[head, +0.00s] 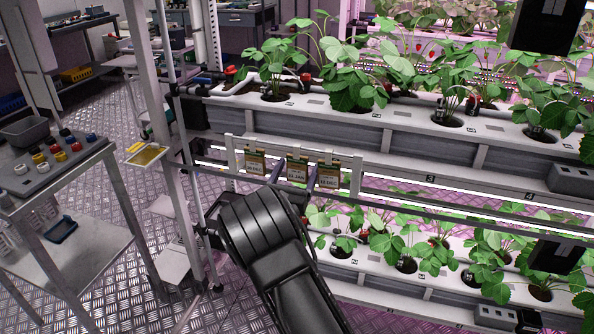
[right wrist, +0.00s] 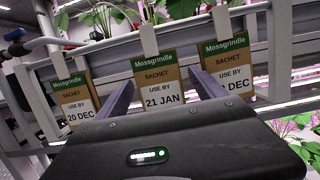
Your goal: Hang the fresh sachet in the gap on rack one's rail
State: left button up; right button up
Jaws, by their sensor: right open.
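Three green-and-tan Mossgrindle sachets hang side by side from white clips on rack one's white rail (head: 345,160). In the right wrist view the left sachet (right wrist: 74,98) reads 20 DEC, the middle sachet (right wrist: 155,68) 21 JAN, and the right sachet (right wrist: 228,60) DEC, its day hidden by a finger. In the head view they are the left (head: 254,164), middle (head: 297,171) and right (head: 328,178) sachets. My right gripper (head: 296,174) is open, its purple-grey fingers on either side of the middle sachet, apart from each other. No empty gap shows between them. My left gripper is out of view.
Strawberry plants fill the white troughs (head: 400,118) above and below the rail. A cart (head: 60,175) with coloured knobs stands further left. The floor between is open.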

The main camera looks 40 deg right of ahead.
jog(key=v, duration=0.7)
jog(key=shift+s+a, duration=0.25)
jog(key=shift+a, duration=0.1)
jog(key=shift+f, duration=0.15)
